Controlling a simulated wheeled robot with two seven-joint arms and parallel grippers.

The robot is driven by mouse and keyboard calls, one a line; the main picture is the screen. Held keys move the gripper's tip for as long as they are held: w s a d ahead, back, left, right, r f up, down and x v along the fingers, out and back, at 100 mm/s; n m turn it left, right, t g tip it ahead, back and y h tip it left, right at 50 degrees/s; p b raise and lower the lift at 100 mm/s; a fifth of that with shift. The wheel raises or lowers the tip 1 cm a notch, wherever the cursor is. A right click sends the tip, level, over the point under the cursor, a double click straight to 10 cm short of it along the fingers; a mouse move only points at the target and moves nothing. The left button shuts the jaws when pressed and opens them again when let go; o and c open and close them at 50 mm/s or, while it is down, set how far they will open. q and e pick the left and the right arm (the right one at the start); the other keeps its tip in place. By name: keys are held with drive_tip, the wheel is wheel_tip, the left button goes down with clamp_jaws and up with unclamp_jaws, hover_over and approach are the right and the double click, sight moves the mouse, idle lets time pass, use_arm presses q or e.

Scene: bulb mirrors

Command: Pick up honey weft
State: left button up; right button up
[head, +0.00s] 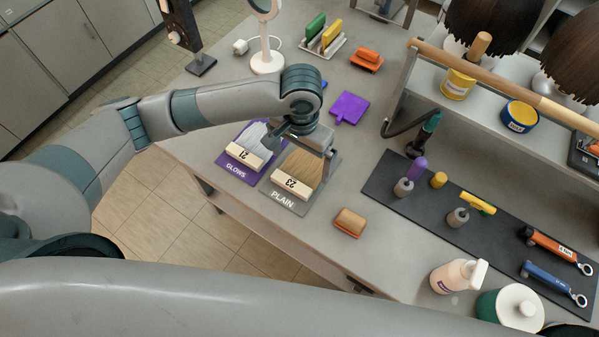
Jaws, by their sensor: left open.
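The honey weft (303,171) is a tan bundle of hair with a cream band marked 23. It lies on the grey mat labelled PLAIN (283,199). A pale grey-white weft (252,139) with a cream band marked 21 lies beside it on the purple mat labelled GLOWS (235,171). My left gripper (302,155) is open over the far end of the honey weft, with a finger to either side of the hair. I cannot tell whether it touches the hair. It hides the far part of this weft. My right gripper is not in view.
A wooden-topped block (349,222) lies right of the mats. A dark mat (399,206) holds several tools. A raised shelf with a wooden bar (500,80) is at the right.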

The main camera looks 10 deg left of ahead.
sight(300, 175)
use_arm(q)
drive_tip(key=f+p, duration=0.1)
drive_tip(key=f, duration=0.3)
drive_tip(key=shift+a, duration=0.2)
drive_tip(key=shift+w+f+p, duration=0.1)
drive_tip(key=shift+f+p, duration=0.2)
drive_tip(key=shift+f, duration=0.3)
drive_tip(key=c, duration=0.9)
drive_tip(key=shift+r, duration=0.15)
